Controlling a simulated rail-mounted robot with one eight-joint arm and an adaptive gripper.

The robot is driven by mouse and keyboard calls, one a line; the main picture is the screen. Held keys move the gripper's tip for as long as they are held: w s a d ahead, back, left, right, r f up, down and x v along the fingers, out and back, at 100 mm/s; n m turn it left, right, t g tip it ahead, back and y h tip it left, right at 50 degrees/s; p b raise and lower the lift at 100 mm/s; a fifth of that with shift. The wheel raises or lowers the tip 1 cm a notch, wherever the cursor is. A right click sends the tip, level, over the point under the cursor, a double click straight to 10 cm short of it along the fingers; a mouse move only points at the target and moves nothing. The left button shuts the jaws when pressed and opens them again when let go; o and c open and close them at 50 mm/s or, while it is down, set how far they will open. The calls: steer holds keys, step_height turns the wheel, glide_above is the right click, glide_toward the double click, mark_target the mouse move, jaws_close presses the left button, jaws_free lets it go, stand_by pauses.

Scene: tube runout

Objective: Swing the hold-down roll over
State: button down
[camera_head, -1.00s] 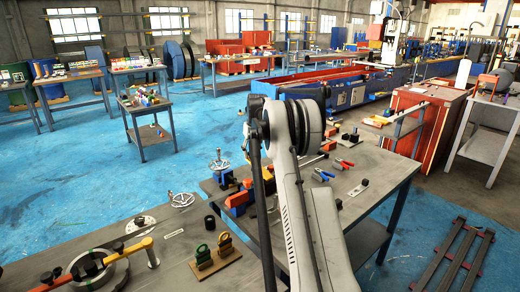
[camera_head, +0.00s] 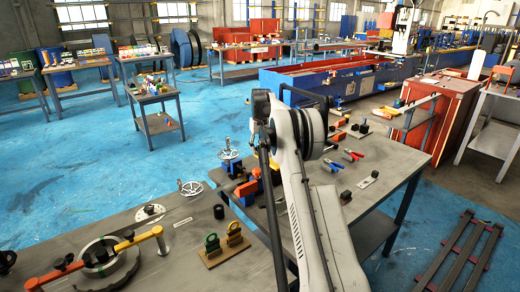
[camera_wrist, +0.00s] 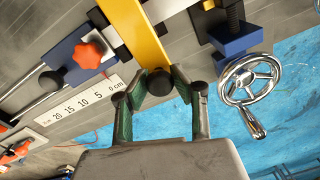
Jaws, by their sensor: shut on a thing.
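A yellow bar (camera_wrist: 138,35) runs down from the top edge of the wrist view, with a round black knob (camera_wrist: 160,82) at its near end. My gripper (camera_wrist: 158,88) is shut on this knob, its two green-lined fingers on either side. No roll shows clearly in the wrist view; the bar's far end is out of frame. In the head view my own arm hides the gripper and most of the spot where it works.
A chrome handwheel (camera_wrist: 250,82) stands close right of my gripper. An orange star knob (camera_wrist: 88,53) on a blue block and a printed scale (camera_wrist: 85,102) lie to the left. The near bench (camera_head: 150,255) carries another yellow bar and a ring.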

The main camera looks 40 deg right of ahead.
steer(key=shift+w, duration=0.1)
steer(key=c, duration=1.4)
jaws_free()
steer(key=r, duration=1.2)
steer(key=shift+s+d, duration=0.2)
